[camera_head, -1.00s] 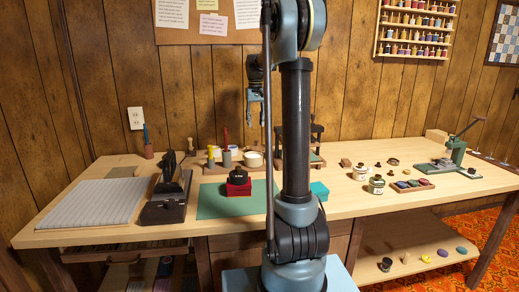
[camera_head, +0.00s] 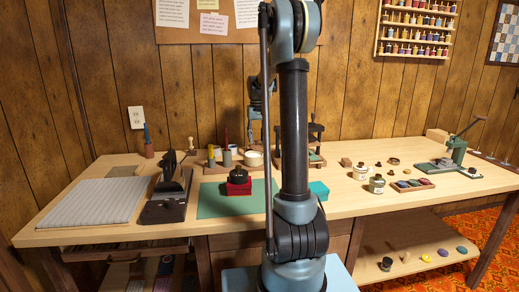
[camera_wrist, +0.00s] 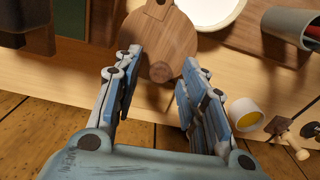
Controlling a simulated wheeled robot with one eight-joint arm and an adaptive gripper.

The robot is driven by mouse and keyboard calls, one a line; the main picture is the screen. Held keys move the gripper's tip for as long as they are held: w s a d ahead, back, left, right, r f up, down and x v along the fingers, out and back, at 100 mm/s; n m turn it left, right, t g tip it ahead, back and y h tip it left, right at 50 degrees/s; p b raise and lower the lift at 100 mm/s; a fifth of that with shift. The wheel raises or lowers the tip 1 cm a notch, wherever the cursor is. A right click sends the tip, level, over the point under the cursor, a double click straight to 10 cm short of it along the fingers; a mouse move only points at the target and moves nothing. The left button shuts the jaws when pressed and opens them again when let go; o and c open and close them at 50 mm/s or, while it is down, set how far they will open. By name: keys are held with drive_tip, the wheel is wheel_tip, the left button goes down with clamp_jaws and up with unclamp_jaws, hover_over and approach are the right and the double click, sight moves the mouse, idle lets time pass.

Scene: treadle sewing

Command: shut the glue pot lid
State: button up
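The glue pot (camera_head: 253,159) is a small pale pot at the back of the table. In the wrist view its white round mouth (camera_wrist: 212,8) shows uncovered at the top edge, partly cut off. A round wooden disc with a small tab, which looks like the lid (camera_wrist: 163,45), is beside the mouth, not over it. My gripper (camera_wrist: 162,68) is open, its two fingers apart with the disc's lower part beyond and between the tips. I cannot tell whether they touch it. In the head view my gripper (camera_head: 258,108) hangs above the pot.
A grey cup (camera_wrist: 288,28) with a red-handled tool stands beside the pot. A small white cup with yellow inside (camera_wrist: 246,113) is close to my right finger. A red box (camera_head: 238,188) sits on the green mat (camera_head: 212,205) in front. A dark press frame stands right of the pot.

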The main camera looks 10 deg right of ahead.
drive_tip(key=shift+f, duration=0.7)
idle(0.5)
drive_tip(key=shift+r, duration=0.2)
drive_tip(key=c, duration=0.7)
